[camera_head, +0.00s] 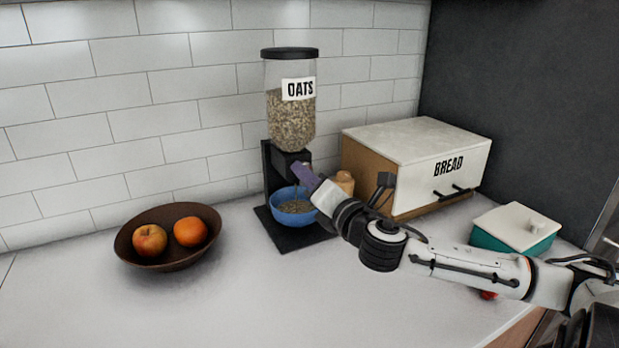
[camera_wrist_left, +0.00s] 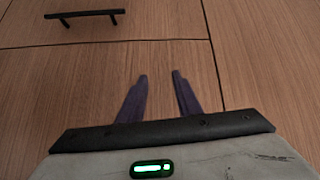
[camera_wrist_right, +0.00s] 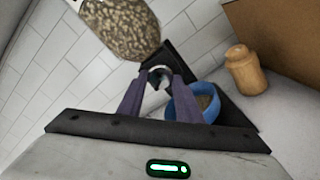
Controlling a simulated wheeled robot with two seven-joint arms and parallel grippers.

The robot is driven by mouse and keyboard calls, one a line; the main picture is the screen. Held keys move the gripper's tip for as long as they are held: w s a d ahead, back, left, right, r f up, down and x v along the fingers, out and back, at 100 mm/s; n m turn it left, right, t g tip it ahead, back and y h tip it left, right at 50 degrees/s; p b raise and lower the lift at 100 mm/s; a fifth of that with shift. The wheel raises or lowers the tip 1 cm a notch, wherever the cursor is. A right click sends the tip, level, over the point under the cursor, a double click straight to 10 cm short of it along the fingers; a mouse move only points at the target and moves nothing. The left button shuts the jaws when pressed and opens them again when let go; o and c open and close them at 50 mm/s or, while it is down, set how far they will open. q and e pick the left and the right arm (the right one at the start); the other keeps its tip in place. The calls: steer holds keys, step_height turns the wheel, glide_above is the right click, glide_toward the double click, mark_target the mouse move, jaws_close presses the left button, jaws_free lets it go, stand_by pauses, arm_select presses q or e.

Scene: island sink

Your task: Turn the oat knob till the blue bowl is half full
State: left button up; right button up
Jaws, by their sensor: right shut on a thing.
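The oat dispenser (camera_head: 292,118) stands against the tiled wall, a clear jar with a black lid and an OATS label, on a black stand. The blue bowl (camera_head: 294,212) sits on its base under the outlet, with oats in it; it also shows in the right wrist view (camera_wrist_right: 188,103). My right gripper (camera_head: 302,172) is at the dispenser's front, above the bowl. In the right wrist view its fingers (camera_wrist_right: 158,76) are shut on the oat knob (camera_wrist_right: 157,75), which they partly hide. My left gripper (camera_wrist_left: 160,78) is open and empty, facing wooden cabinet fronts.
A brown bowl (camera_head: 135,252) with two fruits stands at the left. A bread box (camera_head: 418,140), a small wooden jar (camera_head: 344,181) and a teal box with a white lid (camera_head: 487,240) are at the right. The front left counter is clear.

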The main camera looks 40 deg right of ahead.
steer(key=shift+f, duration=0.1)
steer(key=o, duration=1)
steer(key=shift+o, duration=0.2)
steer(key=shift+s, duration=0.1)
steer(key=v, duration=1)
steer(key=shift+s, duration=0.1)
